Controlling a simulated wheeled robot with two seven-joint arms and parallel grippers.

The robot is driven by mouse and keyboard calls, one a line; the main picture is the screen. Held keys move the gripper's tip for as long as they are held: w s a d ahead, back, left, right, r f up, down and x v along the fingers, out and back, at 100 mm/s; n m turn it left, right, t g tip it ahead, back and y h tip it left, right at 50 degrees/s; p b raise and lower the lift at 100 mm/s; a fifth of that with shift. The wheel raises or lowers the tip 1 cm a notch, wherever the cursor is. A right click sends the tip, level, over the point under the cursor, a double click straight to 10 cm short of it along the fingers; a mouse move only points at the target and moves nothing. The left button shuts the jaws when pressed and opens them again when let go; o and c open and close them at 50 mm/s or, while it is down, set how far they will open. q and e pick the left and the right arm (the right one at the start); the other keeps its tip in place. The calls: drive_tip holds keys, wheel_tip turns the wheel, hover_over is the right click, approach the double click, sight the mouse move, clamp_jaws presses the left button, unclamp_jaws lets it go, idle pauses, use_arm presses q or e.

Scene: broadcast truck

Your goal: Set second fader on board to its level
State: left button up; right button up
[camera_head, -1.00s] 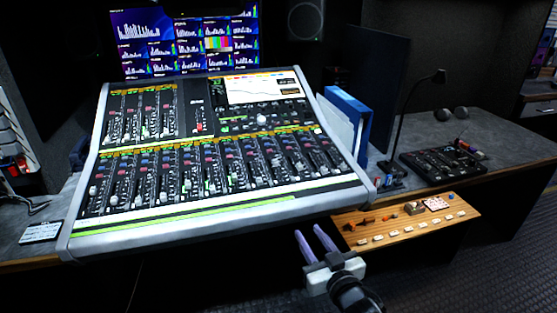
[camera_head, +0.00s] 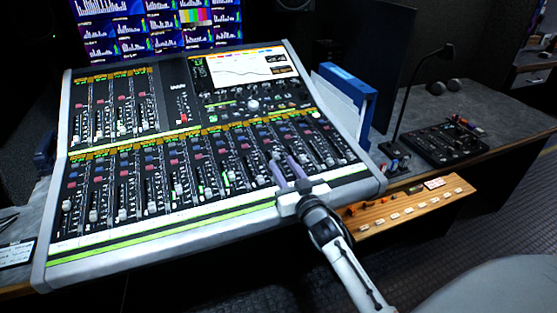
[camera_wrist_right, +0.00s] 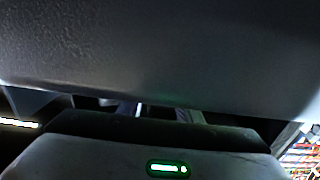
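The mixing board (camera_head: 215,213) fills the middle and left of the head view, with a long lower row of faders and a shorter upper left row. In the lower row, the second fader (camera_head: 93,214) from the left has its pale cap low in its slot. I cannot tell whether this is the fader meant. My right gripper (camera_head: 283,156) is over the lower right part of the board, its two purple fingers a little apart with nothing seen between them. I cannot tell whether the fingertips touch the board. My left gripper is out of view.
Screens (camera_head: 150,25) stand behind the board. A blue binder (camera_head: 348,80) stands to its right. A desk lamp (camera_head: 425,70) and a small black control panel (camera_head: 445,140) are on the desk further right. A wooden panel (camera_head: 420,205) juts out below. A dark surface fills much of the wrist view.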

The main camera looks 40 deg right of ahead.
sight(277, 157)
drive_tip(key=shift+x, duration=1.75)
clamp_jaws()
drive_tip(key=shift+a, duration=0.1)
